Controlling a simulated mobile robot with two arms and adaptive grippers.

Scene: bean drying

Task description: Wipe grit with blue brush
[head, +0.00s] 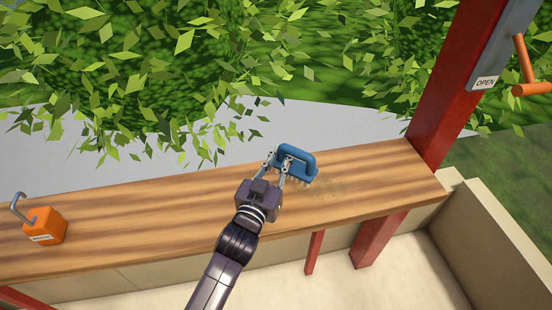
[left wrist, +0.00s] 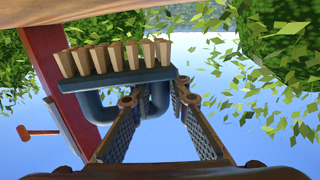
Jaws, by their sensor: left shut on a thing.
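The blue brush (head: 297,150) is over the wooden counter (head: 130,220), its tan bristles facing down at the counter. My left gripper (head: 286,170) is shut on the brush's blue handle. In the left wrist view the brush (left wrist: 115,80) shows its row of tan bristles, and the fingers of my left gripper (left wrist: 155,100) are at its looped handle. A faint tan patch of grit (head: 335,187) lies on the counter just right of the bristles. I cannot tell whether the bristles touch the wood. My right gripper is not in view.
An orange block with a grey hook (head: 44,226) stands at the counter's left end. A red post (head: 440,95) rises at the right end, with a grey panel marked OPEN and an orange lever (head: 525,70). The counter between block and brush is clear. Leafy bushes lie behind.

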